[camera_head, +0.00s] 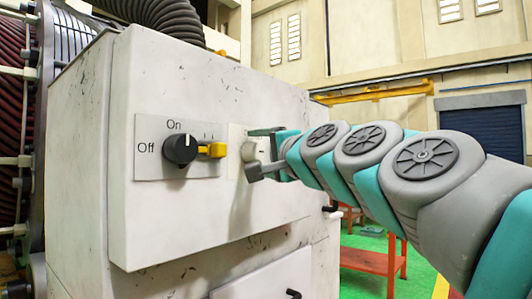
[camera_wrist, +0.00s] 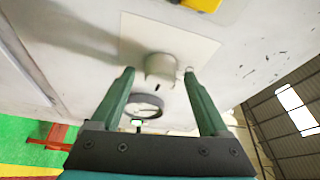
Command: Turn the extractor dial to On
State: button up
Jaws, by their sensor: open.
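A black dial (camera_head: 180,149) sits on a grey plate marked "Off" at its left and "On" above it, on the front of a scuffed white cabinet. Its white mark is near its upper right edge. A yellow piece (camera_head: 214,149) sticks out right beside it. A pale round knob (camera_head: 249,151) is on a separate light plate further right. It also shows in the wrist view (camera_wrist: 159,68). My gripper (camera_head: 256,152) is open at this pale knob, one finger above and one below it in the head view. In the wrist view the fingertips (camera_wrist: 159,72) are on either side of it; contact is unclear.
The white cabinet (camera_head: 140,215) has a black handle (camera_head: 293,294) low on its front. A ribbed hose (camera_head: 160,20) runs above it. A red-orange table (camera_head: 375,262) stands on green floor at the right.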

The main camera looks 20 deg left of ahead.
jog(key=shift+s, duration=0.1)
jog(key=b+v, duration=0.1)
jog(key=v, duration=0.6)
jog(key=shift+s+d, duration=0.2)
jog(key=shift+d, duration=0.1)
jog(key=s+d+f+n+g+h, duration=0.2)
jog(key=d+f, duration=0.1)
jog(key=f, duration=0.9)
jog(key=s+d+f+n+g+h, duration=0.1)
jog(key=s+d+f+g+h, duration=0.15)
jog(key=f, duration=0.85)
jog(key=s+d+f+n+g+h, duration=0.1)
jog(key=d+f+n+g+h, duration=0.2)
jog(key=f, duration=0.9)
jog(key=s+d+f+g+h, duration=0.6)
jog(key=s+d+f+g, duration=0.1)
jog(key=s+d+f, duration=1.2)
jog(key=s+f, duration=0.1)
jog(key=s, duration=0.2)
jog(key=shift+s+d+f+n+g, duration=0.2)
jog(key=shift+s+f+n+g, duration=0.1)
jog(key=shift+s+n+g, duration=0.1)
